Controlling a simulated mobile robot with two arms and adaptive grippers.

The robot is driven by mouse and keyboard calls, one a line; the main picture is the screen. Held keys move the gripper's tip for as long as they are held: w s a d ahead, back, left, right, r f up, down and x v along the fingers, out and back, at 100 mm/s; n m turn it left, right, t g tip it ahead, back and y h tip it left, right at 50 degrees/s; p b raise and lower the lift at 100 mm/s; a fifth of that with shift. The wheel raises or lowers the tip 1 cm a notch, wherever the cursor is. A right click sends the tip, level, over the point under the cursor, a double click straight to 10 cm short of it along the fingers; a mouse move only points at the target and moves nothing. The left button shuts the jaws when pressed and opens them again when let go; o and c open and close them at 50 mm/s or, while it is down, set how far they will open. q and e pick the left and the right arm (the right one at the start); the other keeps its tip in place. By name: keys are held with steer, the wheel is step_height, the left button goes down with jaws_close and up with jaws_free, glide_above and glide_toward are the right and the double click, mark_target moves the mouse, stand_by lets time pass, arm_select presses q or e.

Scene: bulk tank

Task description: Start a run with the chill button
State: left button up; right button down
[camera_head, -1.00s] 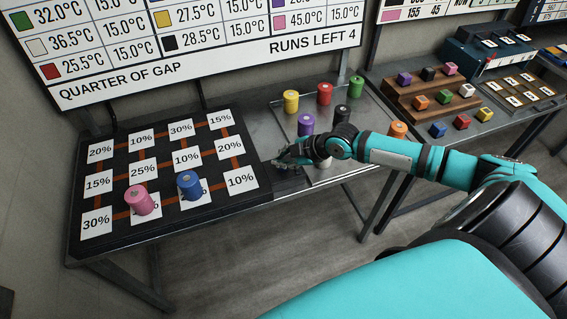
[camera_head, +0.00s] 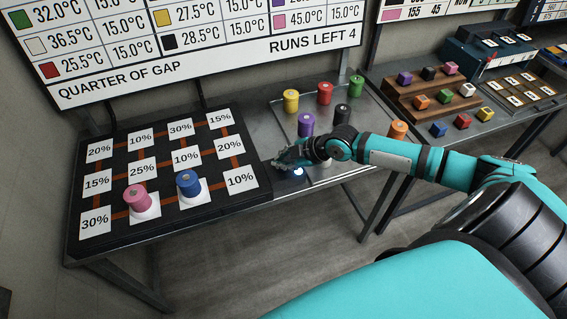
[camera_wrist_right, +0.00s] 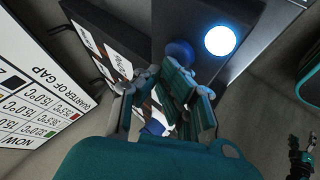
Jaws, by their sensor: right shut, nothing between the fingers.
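My right gripper (camera_head: 280,165) is low at the front edge of the table, just right of the percentage board. It is shut and empty. A small white-blue light (camera_head: 298,171) glows beside its fingers. The right wrist view shows this as a bright lit disc (camera_wrist_right: 219,40) on the grey table surface. Next to it is a dark blue round button (camera_wrist_right: 180,53), close beyond the fingers (camera_wrist_right: 188,85); I read it as the chill button, but no label shows. I cannot tell whether the fingers touch it.
The black board (camera_head: 150,160) carries percentage cards, with a pink spool (camera_head: 137,197) and a blue spool (camera_head: 189,183) on it. Several coloured spools, including a purple one (camera_head: 306,125), stand behind my right gripper. A wooden step stand (camera_head: 430,95) with cubes is on the right table.

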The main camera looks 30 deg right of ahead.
steer(key=shift+r+p, duration=0.85)
steer(key=shift+r, duration=0.1)
step_height(320, 180, up, 5)
steer(key=p, duration=0.4)
stand_by(0.3)
